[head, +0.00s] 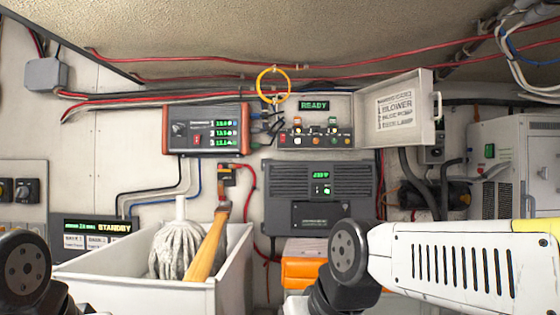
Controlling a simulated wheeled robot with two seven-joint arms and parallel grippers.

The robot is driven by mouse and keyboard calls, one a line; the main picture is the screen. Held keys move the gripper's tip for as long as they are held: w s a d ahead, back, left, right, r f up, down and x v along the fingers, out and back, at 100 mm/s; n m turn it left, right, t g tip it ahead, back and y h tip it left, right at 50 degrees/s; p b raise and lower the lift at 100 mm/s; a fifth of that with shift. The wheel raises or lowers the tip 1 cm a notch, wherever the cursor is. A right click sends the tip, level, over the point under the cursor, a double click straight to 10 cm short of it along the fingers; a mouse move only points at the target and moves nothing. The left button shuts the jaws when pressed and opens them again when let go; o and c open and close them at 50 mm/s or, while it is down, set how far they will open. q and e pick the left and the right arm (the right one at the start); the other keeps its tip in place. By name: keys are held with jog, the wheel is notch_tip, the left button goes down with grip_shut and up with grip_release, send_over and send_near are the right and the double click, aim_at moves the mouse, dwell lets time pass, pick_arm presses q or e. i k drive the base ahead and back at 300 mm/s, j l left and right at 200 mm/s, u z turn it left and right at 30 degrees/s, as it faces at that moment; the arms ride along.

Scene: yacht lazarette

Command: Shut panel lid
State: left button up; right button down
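The panel lid (377,132) is a pale flat door with a printed label. It stands open, swung out to the right of the small switch panel (315,138). A light handle (437,106) is on the lid's free right edge. The uncovered panel shows switches with lit lamps and a green READY display (314,105) above them. Only arm links of mine show, low at the left and the lower right. Neither gripper's fingers can be seen, and nothing of mine touches the lid.
A dark grey unit (317,190) is below. A white bin (125,275) holds a mop (180,245) and a wooden handle (209,250). A white cabinet (515,165) stands right.

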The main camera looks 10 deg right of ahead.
aim_at(397, 111)
jog(key=l+z, duration=0.15)
jog(key=z, duration=0.25)
jog(key=i+l+z, duration=0.1)
jog(key=z, duration=0.3)
jog(key=i+z, duration=0.15)
jog(key=z, duration=0.25)
